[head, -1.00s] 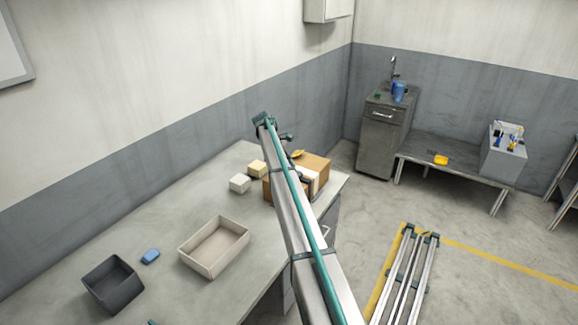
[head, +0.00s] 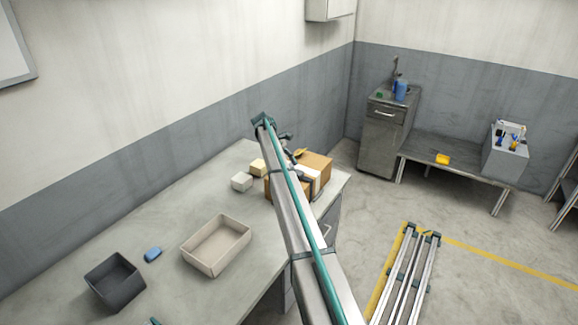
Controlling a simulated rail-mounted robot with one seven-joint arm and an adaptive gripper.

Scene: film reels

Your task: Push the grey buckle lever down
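A brown cardboard box (head: 317,164) stands at the far right end of the workbench. A pale band (head: 308,174) crosses its top and side. The grey buckle lever cannot be made out; it is too small or hidden behind my arm. My arm runs up across the picture and covers the left part of the box. Dark parts at the end of my arm show just beside and above the box, where my gripper (head: 291,155) is mostly hidden. Its fingers, and whether they touch the box, cannot be told.
On the workbench (head: 160,218) are a white block (head: 241,181), a yellowish block (head: 257,166), a beige tray (head: 216,262), a blue block (head: 153,254) and a dark bin (head: 104,297). A low bench (head: 460,165) with a grey crate (head: 505,158) stands at the right.

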